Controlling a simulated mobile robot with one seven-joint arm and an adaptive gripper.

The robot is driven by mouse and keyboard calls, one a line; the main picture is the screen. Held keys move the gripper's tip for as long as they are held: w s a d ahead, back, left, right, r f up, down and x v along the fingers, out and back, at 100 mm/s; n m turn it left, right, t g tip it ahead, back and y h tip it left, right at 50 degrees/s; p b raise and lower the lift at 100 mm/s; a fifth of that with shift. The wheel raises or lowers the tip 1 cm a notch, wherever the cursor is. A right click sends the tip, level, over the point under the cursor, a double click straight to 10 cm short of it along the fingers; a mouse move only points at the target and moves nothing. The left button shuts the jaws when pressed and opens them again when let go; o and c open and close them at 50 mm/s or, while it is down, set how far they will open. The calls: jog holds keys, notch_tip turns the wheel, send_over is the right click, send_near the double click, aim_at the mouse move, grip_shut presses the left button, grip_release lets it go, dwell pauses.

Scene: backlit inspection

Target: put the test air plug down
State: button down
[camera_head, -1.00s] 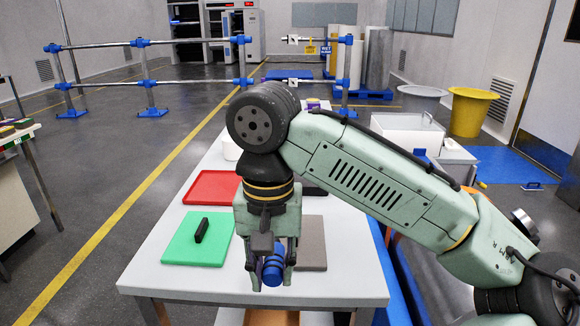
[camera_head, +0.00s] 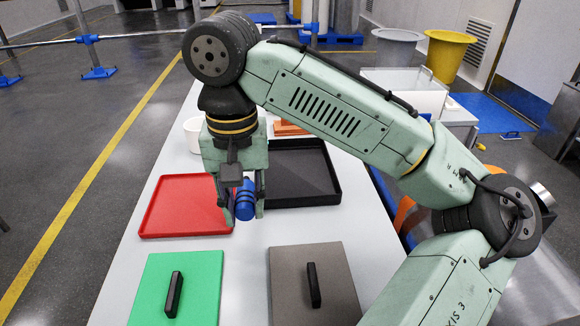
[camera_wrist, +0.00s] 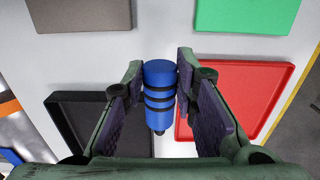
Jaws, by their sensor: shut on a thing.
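The test air plug is a blue cylinder (camera_head: 245,199) with dark bands. My gripper (camera_head: 243,207) is shut on it and holds it above the table, near the gap between the red tray and the black tray. In the wrist view the plug (camera_wrist: 160,85) sits between the two finger pads (camera_wrist: 160,100), its plain blue end toward the green and grey boards. A small dark tip shows at its other end. The red tray (camera_head: 165,228) is left of the gripper and looks empty. The black tray (camera_head: 318,199) is to the right and also looks empty.
A green board (camera_head: 205,285) and a grey board (camera_head: 340,270), each with a black handle, lie at the near side of the white table (camera_head: 245,275). A white round container (camera_head: 193,135) and an orange-brown object (camera_head: 288,128) stand farther back.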

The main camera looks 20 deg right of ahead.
jog(key=p, duration=0.3)
send_over(297, 193)
jog(key=a, duration=0.1)
jog(key=shift+s+f, duration=0.25)
jog(key=shift+f, duration=0.3)
jog(key=shift+w+d, duration=0.3)
jog(key=shift+d, duration=0.2)
notch_tip(297, 193, down, 3)
jog(key=shift+f+p, duration=0.2)
jog(key=shift+p, duration=0.4)
jog(key=shift+f, duration=0.15)
jog(key=shift+f, duration=0.2)
jog(key=c, duration=1.3)
grip_release()
jog(key=shift+r, duration=0.15)
notch_tip(297, 193, up, 12)
jog(key=b, duration=0.1)
